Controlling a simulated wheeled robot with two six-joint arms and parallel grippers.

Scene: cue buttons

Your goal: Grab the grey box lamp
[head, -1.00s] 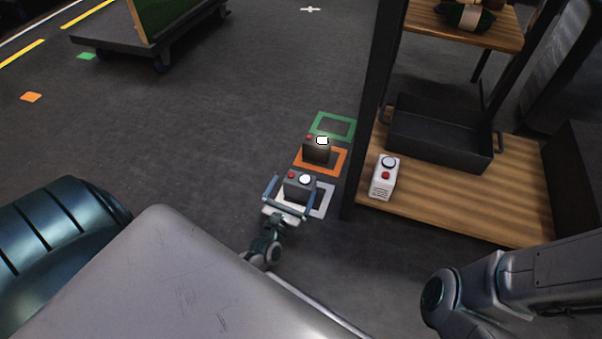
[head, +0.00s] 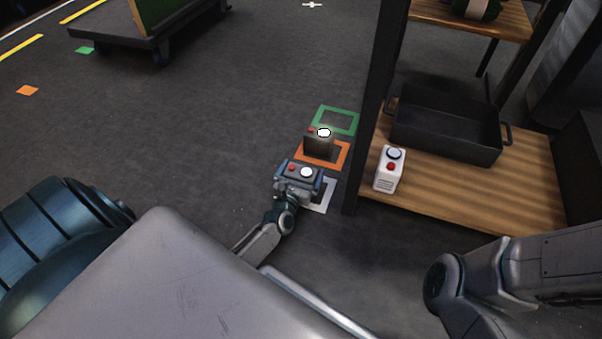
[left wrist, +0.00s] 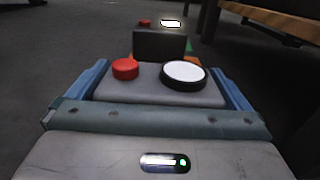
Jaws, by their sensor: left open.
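The grey box lamp (head: 298,172) has a red button and a round white lamp on top. It is at the near floor square, between the fingers of my left gripper (head: 299,179). In the left wrist view the grey box (left wrist: 150,94) shows close up, with a blue finger of the open left gripper (left wrist: 160,85) on each side. I cannot tell whether the fingers touch it. A darker box (head: 318,147) with a brightly glowing lamp stands beyond it, at the orange square. My right gripper is out of view.
Grey-white (head: 316,208), orange (head: 341,158) and green (head: 350,113) squares mark the floor. A wooden shelf (head: 450,205) with a dark post holds a white box with buttons (head: 389,170) and a black tray (head: 445,137).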

